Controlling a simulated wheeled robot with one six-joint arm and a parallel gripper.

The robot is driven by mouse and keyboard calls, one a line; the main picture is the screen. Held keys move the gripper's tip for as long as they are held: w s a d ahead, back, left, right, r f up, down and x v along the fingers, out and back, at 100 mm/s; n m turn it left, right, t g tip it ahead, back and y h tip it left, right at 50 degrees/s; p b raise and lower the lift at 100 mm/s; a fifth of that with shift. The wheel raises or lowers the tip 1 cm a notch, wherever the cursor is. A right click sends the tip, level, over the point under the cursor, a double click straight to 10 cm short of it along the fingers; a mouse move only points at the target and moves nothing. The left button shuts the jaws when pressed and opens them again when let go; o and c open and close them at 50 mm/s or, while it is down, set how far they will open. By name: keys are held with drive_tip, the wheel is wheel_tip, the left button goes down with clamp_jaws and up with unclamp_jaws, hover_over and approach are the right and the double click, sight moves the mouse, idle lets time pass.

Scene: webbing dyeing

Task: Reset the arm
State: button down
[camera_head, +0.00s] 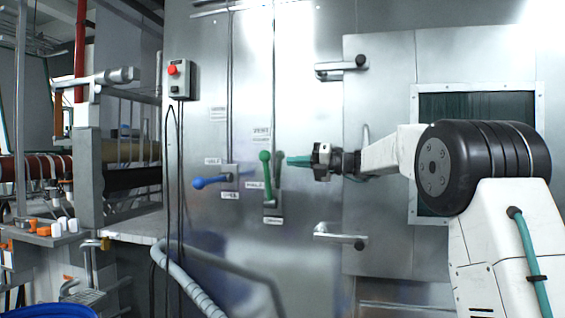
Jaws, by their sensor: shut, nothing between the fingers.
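My gripper (290,160) with green fingertips is in the middle of the view, shut and empty. My arm reaches in from the right and the gripper points left, in front of the metal cabinet wall. A green-handled lever (265,165) on the wall stands upright just left of the fingertips. A small gap seems to lie between them, but I cannot tell the depth. A blue-handled lever (207,182) further left lies sideways, its knob to the left.
A control box (180,80) with a red button hangs on the wall at upper left. A cabinet door (378,90) with handles (341,234) and a dark window (470,104) is behind my arm. Rollers (130,150) and a grey hose (188,285) are at left.

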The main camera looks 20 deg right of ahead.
drive_tip(key=shift+s+d, duration=0.3)
drive_tip(key=shift+d, duration=0.15)
drive_tip(key=s+a+f+n+g+h, duration=0.2)
drive_tip(key=s+f+n+g, duration=0.1)
drive_tip(key=s+f+n, duration=0.4)
drive_tip(key=s+a+f+n+g+h, duration=0.2)
drive_tip(key=s+f+n+h, duration=0.15)
drive_tip(key=f+n, duration=0.5)
drive_tip(key=s+f+n+g+h, duration=0.1)
drive_tip(key=s+f+n+h, duration=0.2)
drive_tip(key=s, duration=1)
drive_tip(key=s+f+n+g+h, duration=0.1)
drive_tip(key=s+f+n+h, duration=0.2)
drive_tip(key=s+f+n, duration=0.3)
drive_tip(key=s+f+n+g+h, duration=0.1)
drive_tip(key=s+f+n+h, duration=0.2)
drive_tip(key=s+n, duration=0.8)
drive_tip(key=s+f, duration=0.1)
drive_tip(key=s, duration=1)
drive_tip(key=shift+s+a+f+g+h, duration=0.15)
drive_tip(key=shift+s+f+g+h, duration=0.15)
drive_tip(key=shift+g+h, duration=0.1)
